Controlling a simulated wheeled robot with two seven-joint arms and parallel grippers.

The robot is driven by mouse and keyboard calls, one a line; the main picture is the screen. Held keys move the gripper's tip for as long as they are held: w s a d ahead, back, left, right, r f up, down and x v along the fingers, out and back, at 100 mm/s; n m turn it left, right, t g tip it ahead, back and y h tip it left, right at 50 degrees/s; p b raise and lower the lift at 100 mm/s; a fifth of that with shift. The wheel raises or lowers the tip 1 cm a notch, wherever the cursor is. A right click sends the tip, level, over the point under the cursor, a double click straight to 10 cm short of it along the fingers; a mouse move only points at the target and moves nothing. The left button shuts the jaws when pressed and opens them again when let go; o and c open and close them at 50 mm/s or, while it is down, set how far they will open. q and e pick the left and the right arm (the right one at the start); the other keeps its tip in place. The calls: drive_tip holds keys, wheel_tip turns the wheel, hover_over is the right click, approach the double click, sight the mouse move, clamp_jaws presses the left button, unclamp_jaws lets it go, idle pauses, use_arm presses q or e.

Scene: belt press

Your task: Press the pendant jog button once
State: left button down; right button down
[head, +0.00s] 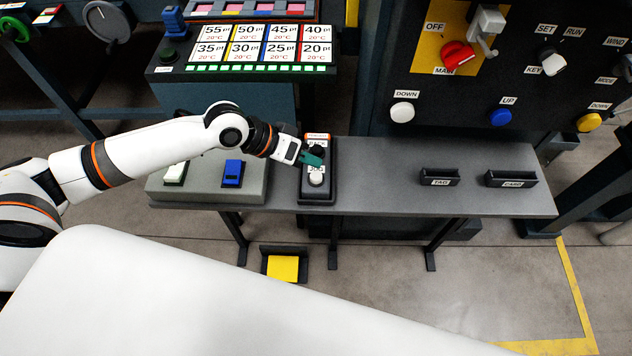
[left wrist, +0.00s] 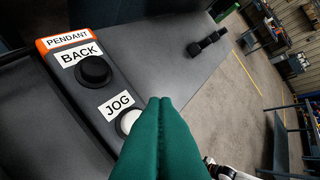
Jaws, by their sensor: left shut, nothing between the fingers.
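The pendant (head: 317,194) is a dark upright-looking box with an orange top label, on the grey bench. In the left wrist view the pendant (left wrist: 74,78) shows a black BACK button (left wrist: 94,70) and a white JOG button (left wrist: 128,121). My left gripper (head: 313,157) is over the pendant, its green fingers shut and empty. In the left wrist view the fingertips (left wrist: 160,103) lie beside the JOG button and hide part of its right side; I cannot tell whether they touch it. The JOG button (head: 316,179) shows clear of the fingers in the head view.
A grey box with a white button (head: 175,173) and a blue button (head: 233,172) is left of the pendant. TAG (head: 440,178) and CARD (head: 511,179) holders sit on the right bench (head: 390,190). A control panel (head: 540,90) stands behind. A yellow pedal (head: 283,268) is below.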

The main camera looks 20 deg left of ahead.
sight(320, 175)
use_arm(q)
wheel_tip(320, 175, down, 2)
drive_tip(key=shift+f+b, duration=0.15)
drive_tip(key=shift+b, duration=0.15)
idle(0.7)
drive_tip(key=shift+f, duration=0.15)
idle(1.1)
drive_tip(key=shift+f, duration=0.2)
drive_tip(key=shift+f, duration=0.55)
idle(0.8)
drive_tip(key=shift+r+p, duration=0.95)
drive_tip(key=shift+p, duration=0.05)
